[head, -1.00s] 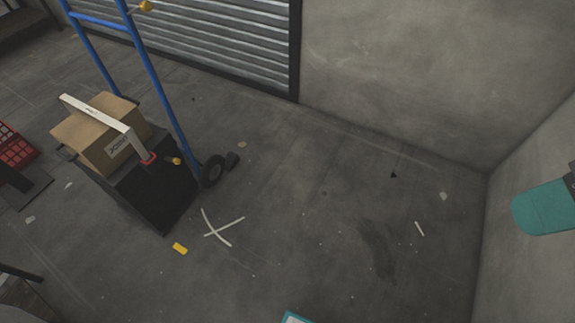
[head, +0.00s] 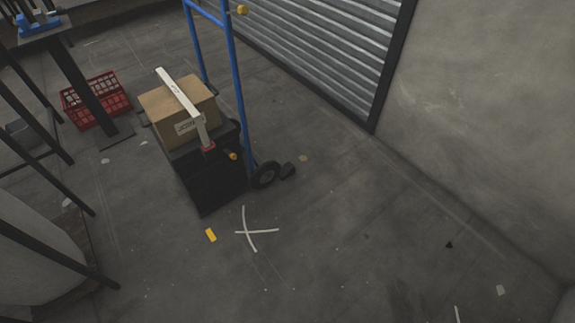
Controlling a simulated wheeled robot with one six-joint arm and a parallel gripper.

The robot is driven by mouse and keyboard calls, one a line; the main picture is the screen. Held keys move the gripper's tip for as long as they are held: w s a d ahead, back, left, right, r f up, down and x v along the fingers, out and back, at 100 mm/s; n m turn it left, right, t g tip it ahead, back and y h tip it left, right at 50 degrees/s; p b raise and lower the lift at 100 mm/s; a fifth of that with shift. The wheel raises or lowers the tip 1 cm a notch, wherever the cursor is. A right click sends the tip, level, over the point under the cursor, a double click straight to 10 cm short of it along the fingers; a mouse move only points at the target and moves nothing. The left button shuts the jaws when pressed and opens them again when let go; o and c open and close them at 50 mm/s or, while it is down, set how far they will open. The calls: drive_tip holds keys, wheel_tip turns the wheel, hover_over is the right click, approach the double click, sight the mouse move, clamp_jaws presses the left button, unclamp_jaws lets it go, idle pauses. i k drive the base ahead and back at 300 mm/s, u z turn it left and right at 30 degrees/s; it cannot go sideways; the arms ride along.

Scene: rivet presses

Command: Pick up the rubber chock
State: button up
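A small dark block, which looks like the rubber chock (head: 287,170), lies on the floor at the right of the hand truck's black wheel (head: 265,175). It is close against the wheel; I cannot tell whether they touch. The blue hand truck (head: 240,90) stands left of centre with a cardboard box (head: 170,112) on its black base. A white band with a red end (head: 196,118) runs over the box. My gripper is not in view.
A white cross mark (head: 252,232) and a yellow piece (head: 210,235) lie on the floor in front of the hand truck. A roller shutter (head: 320,45) is behind. Floor to the right is mostly clear.

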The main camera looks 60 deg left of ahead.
sight(289, 169)
drive_tip(key=u, duration=0.35)
drive_tip(key=i, duration=1.8)
drive_tip(key=u, duration=1.3)
drive_tip(key=i, duration=1.15)
drive_tip(key=u, duration=1.2)
drive_tip(key=i, duration=0.35)
drive_tip(key=u, duration=0.25)
